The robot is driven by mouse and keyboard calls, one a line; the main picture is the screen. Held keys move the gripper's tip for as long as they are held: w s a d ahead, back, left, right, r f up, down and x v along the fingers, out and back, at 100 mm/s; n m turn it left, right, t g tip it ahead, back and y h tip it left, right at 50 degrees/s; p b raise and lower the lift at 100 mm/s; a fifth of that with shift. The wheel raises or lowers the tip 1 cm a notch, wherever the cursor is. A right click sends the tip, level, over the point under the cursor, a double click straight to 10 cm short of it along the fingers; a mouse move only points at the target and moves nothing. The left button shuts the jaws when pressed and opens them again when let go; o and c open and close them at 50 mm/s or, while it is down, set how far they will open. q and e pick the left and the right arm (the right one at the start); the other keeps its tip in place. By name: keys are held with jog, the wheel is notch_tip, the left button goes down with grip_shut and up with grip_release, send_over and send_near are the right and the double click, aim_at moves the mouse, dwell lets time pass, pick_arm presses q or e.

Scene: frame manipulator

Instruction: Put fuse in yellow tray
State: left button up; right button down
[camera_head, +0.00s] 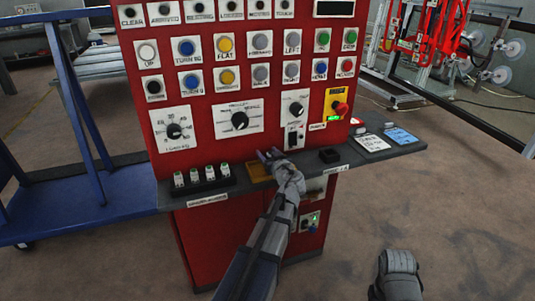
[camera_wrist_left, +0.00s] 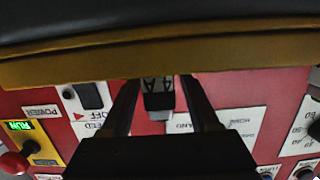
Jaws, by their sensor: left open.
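Several small pale fuses (camera_head: 202,175) with green marks stand in a black rack on the left of the shelf. The yellow tray (camera_head: 259,172) sits on the shelf right of the rack, partly hidden by my left gripper (camera_head: 272,155). That gripper is open over the tray's right side. The left wrist view shows the tray's edge (camera_wrist_left: 160,58) as a yellow band across the top. Its two dark fingers (camera_wrist_left: 160,100) are spread apart there.
The red panel (camera_head: 270,80) with buttons and dials rises behind the shelf. A blue cart (camera_head: 60,205) stands at the left.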

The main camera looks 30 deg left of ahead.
pick_arm(q)
jog(key=p+v, duration=0.1)
jog(key=v, duration=1)
jog(key=shift+s+d+p, duration=0.3)
